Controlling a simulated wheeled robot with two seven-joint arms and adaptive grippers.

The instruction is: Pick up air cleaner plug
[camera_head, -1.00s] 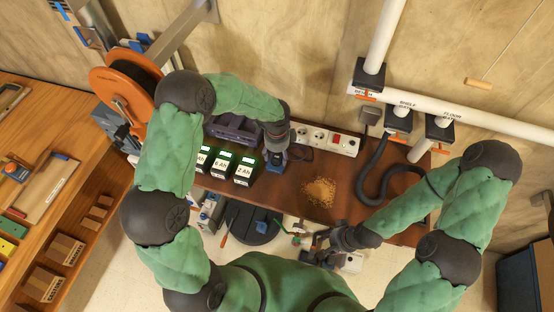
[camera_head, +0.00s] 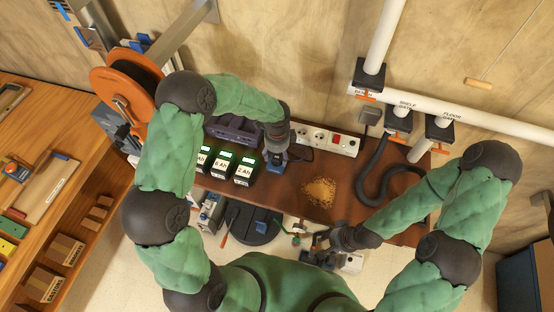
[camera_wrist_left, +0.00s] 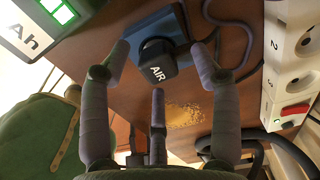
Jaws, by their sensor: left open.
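The air cleaner plug (camera_wrist_left: 160,68) is a black block with a white AIR label. In the left wrist view it sits against a blue-grey base (camera_wrist_left: 150,22) on the brown bench, and the lower part of the plug's join is hard to make out. My left gripper (camera_wrist_left: 162,72) is open, with its grey fingers spread around the plug and no clear contact. In the head view my left gripper (camera_head: 276,145) covers the plug, above the blue base (camera_head: 274,165). My right gripper (camera_head: 318,246) is low near the bench's front edge; its fingers are too small to judge.
A white power strip (camera_head: 327,141) lies behind and right of the left gripper. Black battery packs with green lights (camera_head: 222,163) stand to its left. A sawdust pile (camera_head: 319,192) and a dark hose (camera_head: 376,172) are to the right on the bench (camera_head: 345,205).

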